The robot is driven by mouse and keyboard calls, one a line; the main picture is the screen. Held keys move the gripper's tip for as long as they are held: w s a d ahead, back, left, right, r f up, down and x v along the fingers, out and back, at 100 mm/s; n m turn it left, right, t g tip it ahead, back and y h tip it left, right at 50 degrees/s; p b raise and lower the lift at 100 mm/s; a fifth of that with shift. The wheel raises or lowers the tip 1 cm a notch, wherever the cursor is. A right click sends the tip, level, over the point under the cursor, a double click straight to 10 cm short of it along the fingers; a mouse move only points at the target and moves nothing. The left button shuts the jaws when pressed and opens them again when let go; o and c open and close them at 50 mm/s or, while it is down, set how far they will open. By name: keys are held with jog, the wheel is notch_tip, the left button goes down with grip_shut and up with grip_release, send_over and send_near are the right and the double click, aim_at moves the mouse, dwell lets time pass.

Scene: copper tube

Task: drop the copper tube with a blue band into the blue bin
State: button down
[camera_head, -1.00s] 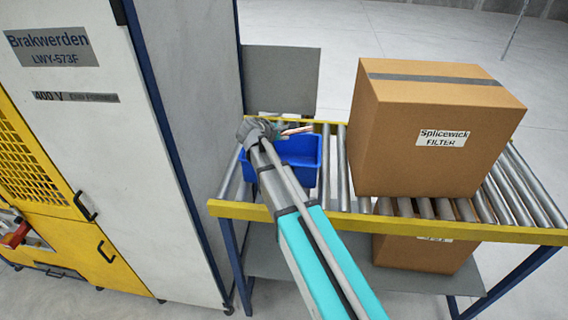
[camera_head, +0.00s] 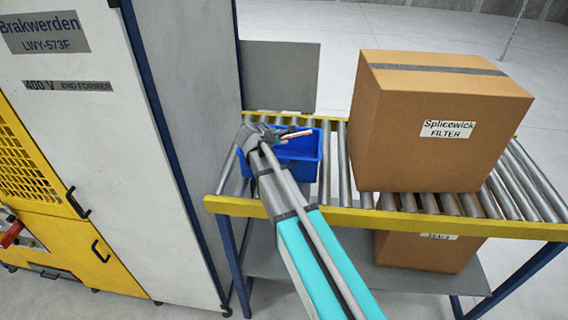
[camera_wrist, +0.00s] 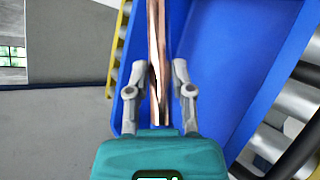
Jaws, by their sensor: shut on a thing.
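The copper tube (camera_head: 297,134) sticks out to the right from my gripper (camera_head: 277,135), over the blue bin (camera_head: 300,170). In the wrist view the tube (camera_wrist: 157,40) runs lengthwise between the two grey fingers of my gripper (camera_wrist: 160,68), which is shut on it. The tube's near end shows between the fingers, and its far end leaves the top of the picture. Blue bin floor and wall (camera_wrist: 225,60) lie behind and to the right of it. I cannot make out a blue band. My wrist hides part of the bin's left side in the head view.
The bin stands on a roller conveyor with a yellow rail (camera_head: 400,218). A large cardboard box (camera_head: 430,130) stands to its right, and another box (camera_head: 420,252) is below. A tall grey and yellow machine (camera_head: 180,150) is at left. A grey panel (camera_head: 280,77) stands behind.

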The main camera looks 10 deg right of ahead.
jog(key=shift+f+b, duration=0.3)
jog(key=shift+f, duration=0.25)
jog(key=shift+c, duration=2.1)
grip_release()
